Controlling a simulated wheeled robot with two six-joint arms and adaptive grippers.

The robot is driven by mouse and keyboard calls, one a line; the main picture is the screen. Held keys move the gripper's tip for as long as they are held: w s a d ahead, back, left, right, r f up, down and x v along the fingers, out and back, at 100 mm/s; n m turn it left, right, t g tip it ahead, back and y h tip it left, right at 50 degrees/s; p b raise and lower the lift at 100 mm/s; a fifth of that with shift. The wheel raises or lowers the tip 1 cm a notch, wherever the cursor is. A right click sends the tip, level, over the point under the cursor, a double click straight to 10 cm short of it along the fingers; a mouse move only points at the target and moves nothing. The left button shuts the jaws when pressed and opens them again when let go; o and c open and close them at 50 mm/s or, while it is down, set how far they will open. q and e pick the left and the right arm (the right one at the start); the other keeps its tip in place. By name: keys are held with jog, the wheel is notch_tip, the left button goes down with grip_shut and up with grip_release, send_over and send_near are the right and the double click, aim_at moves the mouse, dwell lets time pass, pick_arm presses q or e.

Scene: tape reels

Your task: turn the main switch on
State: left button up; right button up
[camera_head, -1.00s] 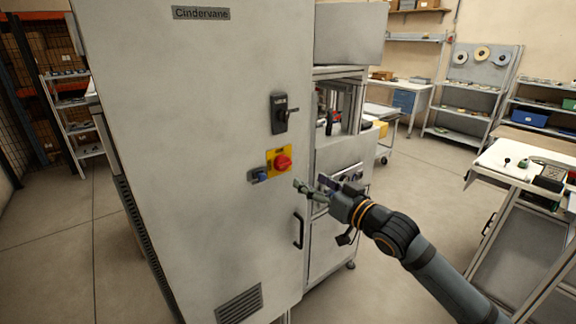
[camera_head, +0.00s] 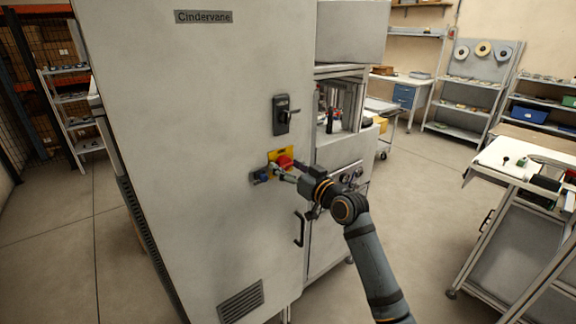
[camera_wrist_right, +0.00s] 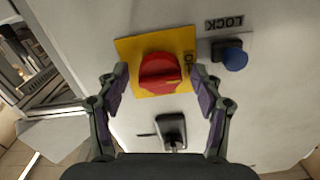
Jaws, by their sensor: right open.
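The main switch is a red round knob (camera_wrist_right: 161,73) on a yellow plate (camera_wrist_right: 126,48) on the cabinet front; it also shows in the head view (camera_head: 285,161), partly hidden by my gripper. A blue knob (camera_wrist_right: 235,59) marked LOCK sits beside it, also in the head view (camera_head: 262,176). My right gripper (camera_wrist_right: 158,88) is open, its fingers either side of the red knob in the wrist view. I cannot tell whether they touch it. In the head view the right gripper (camera_head: 278,172) is close to the cabinet face. My left gripper is not in view.
A door handle (camera_head: 299,229) is below. A bench (camera_head: 515,162) stands at the right. The floor between is clear.

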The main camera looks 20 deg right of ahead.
jog(key=shift+c, duration=0.3)
jog(key=c, duration=1.1)
jog(key=shift+r+m+p, duration=0.2)
jog(key=shift+m+p, duration=1.15)
jog(key=shift+m, duration=0.15)
jog(key=m+p, duration=0.4)
jog(key=m, duration=0.1)
jog(key=shift+a+m, duration=0.1)
jog(key=shift+m, duration=0.2)
jog(key=m+p, duration=0.4)
jog(key=m, duration=0.1)
jog(key=shift+m+p, duration=1.25)
jog(key=shift+m, duration=0.95)
jog(key=shift+f, duration=0.1)
